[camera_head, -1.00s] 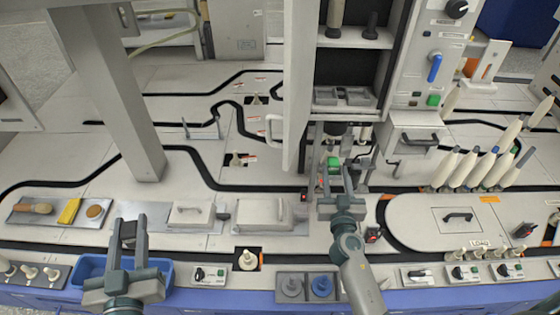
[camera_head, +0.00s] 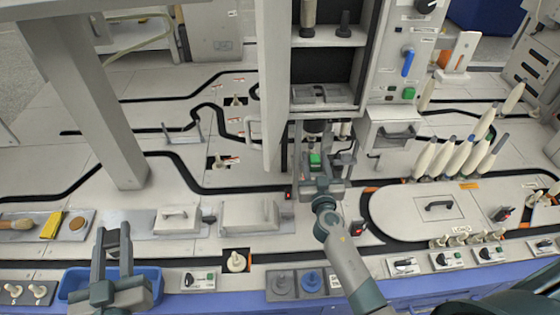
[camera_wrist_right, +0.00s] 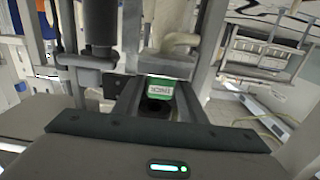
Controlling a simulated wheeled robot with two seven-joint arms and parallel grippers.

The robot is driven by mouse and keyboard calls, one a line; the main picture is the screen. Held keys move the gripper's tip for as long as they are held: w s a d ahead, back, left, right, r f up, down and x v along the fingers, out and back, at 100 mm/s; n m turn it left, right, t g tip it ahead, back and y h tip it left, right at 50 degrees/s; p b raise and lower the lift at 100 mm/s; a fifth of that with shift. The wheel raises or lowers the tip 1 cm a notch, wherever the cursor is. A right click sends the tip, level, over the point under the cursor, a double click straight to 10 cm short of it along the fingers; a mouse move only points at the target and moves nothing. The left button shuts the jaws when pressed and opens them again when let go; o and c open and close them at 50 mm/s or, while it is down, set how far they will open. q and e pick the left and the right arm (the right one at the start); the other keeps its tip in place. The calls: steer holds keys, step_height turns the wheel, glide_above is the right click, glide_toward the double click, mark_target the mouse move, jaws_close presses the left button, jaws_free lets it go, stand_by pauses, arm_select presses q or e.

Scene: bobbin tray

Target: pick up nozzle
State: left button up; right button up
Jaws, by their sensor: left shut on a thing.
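My right gripper (camera_head: 314,152) reaches under the tall grey cabinet. In the right wrist view its two fingers (camera_wrist_right: 158,100) stand apart, with a green labelled block (camera_wrist_right: 160,88) and a dark round opening between or just beyond them. The green block also shows in the head view (camera_head: 314,160). I cannot tell whether the fingers touch it. A dark vertical cylinder (camera_wrist_right: 100,25) hangs at the left of the wrist view. I cannot tell which part is the nozzle. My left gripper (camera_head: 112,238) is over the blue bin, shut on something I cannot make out.
The blue bin (camera_head: 68,288) stands at the front left. Cream bobbins (camera_head: 455,157) stand to the right. Small lidded blocks (camera_head: 250,215) and a blue round part (camera_head: 312,281) are near the front edge.

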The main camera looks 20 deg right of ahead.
mark_target(315, 157)
steer(key=c, duration=0.8)
steer(key=shift+r, duration=0.1)
